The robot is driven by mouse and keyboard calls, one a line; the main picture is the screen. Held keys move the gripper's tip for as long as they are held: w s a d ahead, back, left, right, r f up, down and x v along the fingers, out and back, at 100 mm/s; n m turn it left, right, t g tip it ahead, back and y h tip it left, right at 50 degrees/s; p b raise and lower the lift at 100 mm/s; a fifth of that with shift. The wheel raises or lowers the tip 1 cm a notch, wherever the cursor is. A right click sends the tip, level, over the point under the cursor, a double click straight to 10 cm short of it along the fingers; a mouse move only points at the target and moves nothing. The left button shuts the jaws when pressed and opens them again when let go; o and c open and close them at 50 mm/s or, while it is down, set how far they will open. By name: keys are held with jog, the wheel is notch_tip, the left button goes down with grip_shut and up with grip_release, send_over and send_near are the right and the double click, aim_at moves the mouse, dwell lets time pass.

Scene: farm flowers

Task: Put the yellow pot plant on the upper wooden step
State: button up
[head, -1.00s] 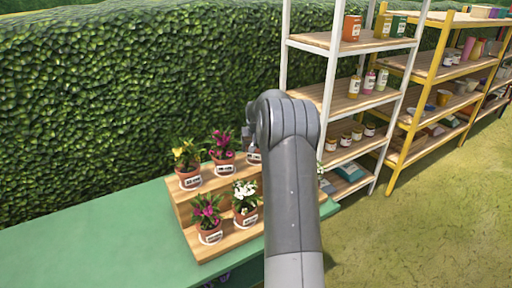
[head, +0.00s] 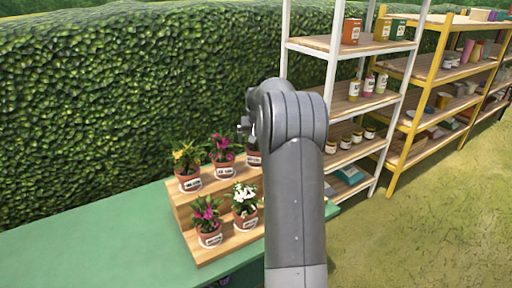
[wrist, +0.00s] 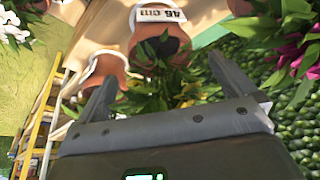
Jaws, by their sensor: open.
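A pot plant with yellow flowers (head: 186,165) stands in a terracotta pot at the left end of the upper wooden step (head: 209,187) in the head view. In the wrist view, which looks tilted over, a labelled terracotta pot (wrist: 160,40) with green leaves and a few yellow blooms lies ahead between my fingers. I cannot tell whether it is the same plant. My gripper (wrist: 162,72) is open, its fingers apart with foliage between and beyond them. In the head view my arm hides most of the gripper.
A magenta plant (head: 222,156) and a partly hidden pot (head: 253,159) share the upper step. Another magenta plant (head: 207,218) and a white-flowered plant (head: 244,203) stand on the lower step. The green table (head: 100,235) is clear at left; shelves (head: 350,105) stand at right.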

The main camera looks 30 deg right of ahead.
jog(key=v, duration=0.4)
jog(key=shift+s+r, duration=0.1)
jog(key=shift+r, duration=0.2)
jog(key=s+a+r+n, duration=0.1)
jog(key=s+a+r, duration=0.2)
jog(key=s+a, duration=0.35)
jog(key=s+a+r+n+t, duration=0.1)
jog(key=s+a+r, duration=0.35)
jog(key=a, duration=0.25)
jog(key=s+a+r+n, duration=0.1)
jog(key=s+a+r, duration=0.2)
jog(key=s+a, duration=0.35)
jog(key=s+a+f, duration=0.2)
jog(key=s+a, duration=0.1)
jog(key=s, duration=0.4)
jog(key=s+a+f+n+y, duration=0.1)
jog(key=s+a+f, duration=0.1)
jog(key=s+a, duration=0.2)
jog(key=s+a+f+n+y, duration=0.1)
jog(key=s+a, duration=0.3)
jog(key=s, duration=0.6)
jog(key=shift+s+f+t, duration=0.15)
jog(key=shift+f+t, duration=0.15)
jog(key=shift+f, duration=0.25)
jog(key=shift+a, duration=0.1)
